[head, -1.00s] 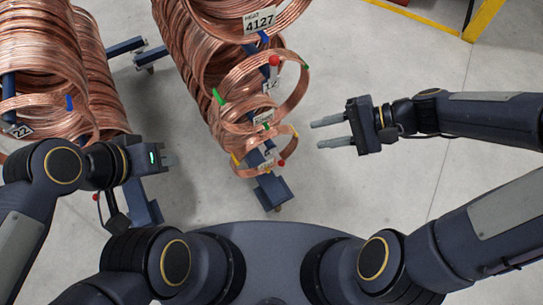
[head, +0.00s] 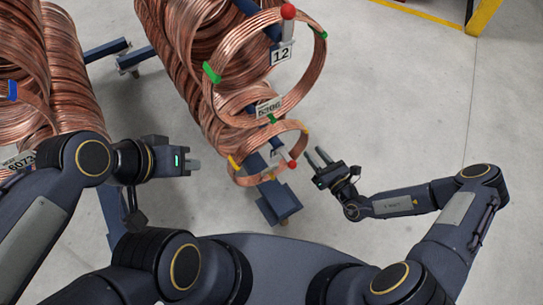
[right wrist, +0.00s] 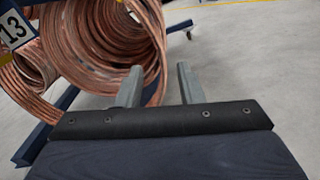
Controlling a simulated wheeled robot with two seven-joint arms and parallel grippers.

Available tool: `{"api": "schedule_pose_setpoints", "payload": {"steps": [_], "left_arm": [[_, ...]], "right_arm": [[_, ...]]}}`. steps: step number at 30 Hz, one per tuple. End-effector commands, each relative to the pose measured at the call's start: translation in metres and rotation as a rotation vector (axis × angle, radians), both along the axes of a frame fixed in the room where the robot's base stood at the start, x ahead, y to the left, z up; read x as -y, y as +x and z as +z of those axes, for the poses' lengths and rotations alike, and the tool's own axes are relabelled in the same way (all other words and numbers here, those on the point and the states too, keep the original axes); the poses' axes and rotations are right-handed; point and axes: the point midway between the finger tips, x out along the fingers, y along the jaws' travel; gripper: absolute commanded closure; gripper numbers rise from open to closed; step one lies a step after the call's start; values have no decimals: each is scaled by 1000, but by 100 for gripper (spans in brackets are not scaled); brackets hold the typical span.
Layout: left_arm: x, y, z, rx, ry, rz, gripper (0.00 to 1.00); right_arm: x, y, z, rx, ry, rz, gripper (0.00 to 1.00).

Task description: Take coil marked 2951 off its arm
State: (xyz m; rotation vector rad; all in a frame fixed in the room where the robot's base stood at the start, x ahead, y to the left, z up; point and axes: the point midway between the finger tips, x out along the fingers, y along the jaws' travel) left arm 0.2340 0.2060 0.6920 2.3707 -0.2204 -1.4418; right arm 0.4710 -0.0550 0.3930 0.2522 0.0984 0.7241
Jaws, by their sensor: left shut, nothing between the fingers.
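No tag that I can read as 2951 shows. In the head view, a rack of copper coils stands in the middle. A large front coil (head: 312,73) with green bands and a red ball is beside a tag reading 12 (head: 281,54). A smaller coil (head: 239,179) with yellow, green and red marks hangs nearer. A tag behind it (head: 267,107) is unclear. My right gripper (head: 318,155) is open and empty, just right of the small coil. In the right wrist view, its fingers (right wrist: 161,78) are apart before copper coils (right wrist: 88,45). My left gripper (head: 196,164) is shut and empty, left of the small coil.
More coils (head: 70,85) stand on a rack at the left, one tagged about 6073 (head: 18,161). A blue rack end (head: 279,203) sits below the small coil. A yellow frame (head: 482,17) is at the top right. The floor at right is clear.

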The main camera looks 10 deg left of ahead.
Motion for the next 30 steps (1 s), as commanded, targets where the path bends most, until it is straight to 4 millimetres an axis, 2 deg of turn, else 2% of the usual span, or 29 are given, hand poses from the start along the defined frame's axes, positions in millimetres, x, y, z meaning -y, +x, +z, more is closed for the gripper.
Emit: {"api": "schedule_pose_setpoints", "payload": {"steps": [14,23,26,30], "left_arm": [[0,0,-27,0,0,0,100],[0,0,-27,0,0,0,100],[0,0,-27,0,0,0,100],[0,0,-27,0,0,0,100]], "right_arm": [[-39,49,3,6,-1,5,66],[-44,55,5,4,-1,5,66],[-44,55,5,4,-1,6,75],[-43,54,5,4,-1,6,93]]}}
